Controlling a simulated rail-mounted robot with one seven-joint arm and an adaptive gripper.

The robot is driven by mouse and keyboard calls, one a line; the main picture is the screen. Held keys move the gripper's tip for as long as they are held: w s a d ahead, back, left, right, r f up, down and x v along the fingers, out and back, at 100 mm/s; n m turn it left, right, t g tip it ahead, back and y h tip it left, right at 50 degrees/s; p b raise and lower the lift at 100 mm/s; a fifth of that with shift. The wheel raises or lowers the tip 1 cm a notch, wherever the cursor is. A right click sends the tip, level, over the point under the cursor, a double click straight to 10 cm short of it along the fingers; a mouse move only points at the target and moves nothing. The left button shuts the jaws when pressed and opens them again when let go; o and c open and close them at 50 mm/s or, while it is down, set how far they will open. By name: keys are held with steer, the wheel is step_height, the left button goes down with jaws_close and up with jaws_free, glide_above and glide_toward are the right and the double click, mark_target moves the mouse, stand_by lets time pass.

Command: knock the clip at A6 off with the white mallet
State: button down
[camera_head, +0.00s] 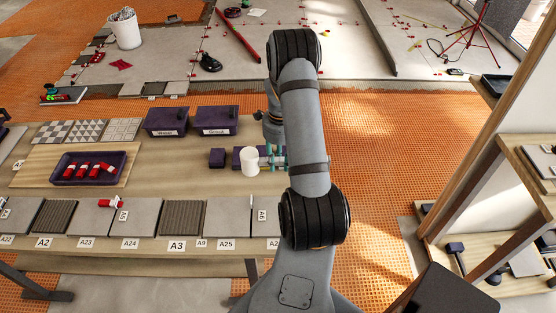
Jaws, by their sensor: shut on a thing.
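The white mallet (250,161) shows its pale round head over the bench, just right of a small dark block. My gripper (272,161) is shut on the mallet at the head's right side; my arm hides much of the gripper and the handle. Tiles stand in a row along the bench's front edge. A thin white upright clip (252,202) is at a tile joint near the right of the row, and a red-and-white piece (110,202) lies on a tile further left.
A dark tray (62,180) with several red pieces sits on the bench (200,179) at left. Two purple bins (216,121) stand at the back. Dark blocks (217,158) lie near the mallet. Orange floor (390,150) is open to the right.

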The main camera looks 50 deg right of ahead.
steer(key=shift+f+b, duration=1.8)
steer(key=shift+f, duration=1.5)
steer(key=s+a+b, duration=0.2)
steer(key=a, duration=0.1)
steer(key=shift+s+a+f, duration=0.1)
steer(key=shift+s, duration=0.3)
steer(key=r+p, duration=0.1)
steer(key=r, duration=0.1)
steer(key=w+d+r+p, duration=0.1)
steer(key=r+p, duration=0.1)
steer(key=r, duration=0.1)
steer(key=r+p, duration=0.2)
steer(key=shift+w+d+r, duration=0.15)
steer(key=shift+w+d, duration=0.1)
steer(key=shift+d, duration=0.05)
